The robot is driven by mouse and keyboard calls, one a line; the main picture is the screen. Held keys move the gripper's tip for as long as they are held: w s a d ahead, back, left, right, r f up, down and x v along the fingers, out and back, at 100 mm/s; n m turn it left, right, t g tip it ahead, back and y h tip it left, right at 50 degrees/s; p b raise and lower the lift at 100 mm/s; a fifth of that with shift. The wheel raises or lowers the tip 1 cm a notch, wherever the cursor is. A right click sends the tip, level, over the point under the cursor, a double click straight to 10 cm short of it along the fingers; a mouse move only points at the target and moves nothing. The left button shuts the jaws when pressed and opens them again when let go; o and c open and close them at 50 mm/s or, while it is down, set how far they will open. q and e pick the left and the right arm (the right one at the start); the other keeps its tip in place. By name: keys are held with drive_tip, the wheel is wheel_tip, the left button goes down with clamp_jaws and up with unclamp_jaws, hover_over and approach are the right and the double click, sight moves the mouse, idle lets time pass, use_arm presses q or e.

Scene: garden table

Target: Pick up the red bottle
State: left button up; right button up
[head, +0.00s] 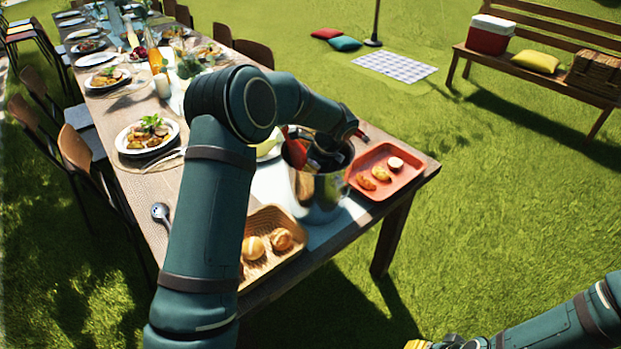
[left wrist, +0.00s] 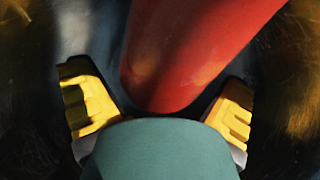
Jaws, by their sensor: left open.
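The red bottle (left wrist: 190,50) fills the upper middle of the left wrist view, its rounded end between the two yellow fingertips. In the head view, a red part of it (head: 294,150) shows at the rim of a shiny metal bucket (head: 322,198). My left gripper (left wrist: 157,82) is open, with a finger on either side of the bottle and visible gaps. In the head view my left arm reaches over the bucket and hides most of the gripper and bottle. My right gripper (head: 420,344) is at the bottom edge, mostly cut off.
Beside the bucket on the table are a red tray (head: 372,192) with food and a basket of bread rolls (head: 292,262). A plate of food (head: 122,143) and a candle (head: 163,87) stand further left. Grass lies open to the right.

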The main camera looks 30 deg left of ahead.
use_arm(q)
drive_tip(key=shift+r, duration=0.1)
drive_tip(key=c, duration=1.3)
drive_tip(key=shift+r, duration=0.15)
